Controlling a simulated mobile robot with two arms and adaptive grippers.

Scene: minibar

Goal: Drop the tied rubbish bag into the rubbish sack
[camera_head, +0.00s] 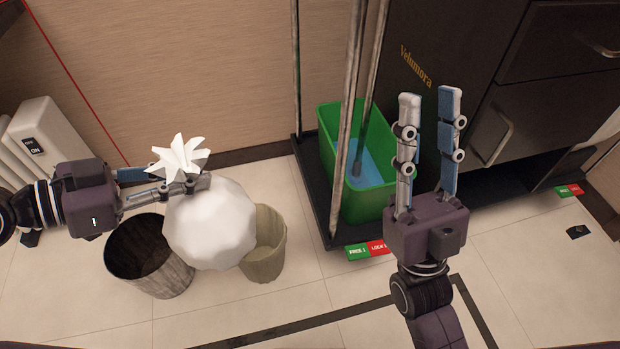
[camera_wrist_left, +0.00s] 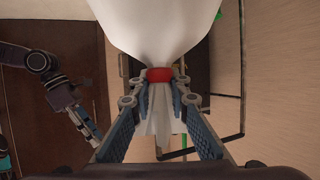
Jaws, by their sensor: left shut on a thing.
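The tied white rubbish bag (camera_head: 211,228) hangs from my left gripper (camera_head: 183,182), which is shut on its neck. In the left wrist view, the white bag (camera_wrist_left: 158,30) has a red tie (camera_wrist_left: 160,74) beside the fingers of my left gripper (camera_wrist_left: 160,90). A beige open container (camera_head: 264,262), apparently the rubbish sack, stands on the floor, partly hidden behind the bag. The bag overlaps its left side in the picture; I cannot tell the height between them. My right gripper (camera_head: 429,96) is open and empty, pointing up in front of the dark cabinet.
A dark open bin (camera_head: 150,275) stands left of the bag, partly hidden by it. A green bucket (camera_head: 335,150) sits on a dark wheeled cart (camera_head: 317,205) with upright poles. A dark cabinet (camera_head: 445,45) is at the right. The lower right floor is mostly clear.

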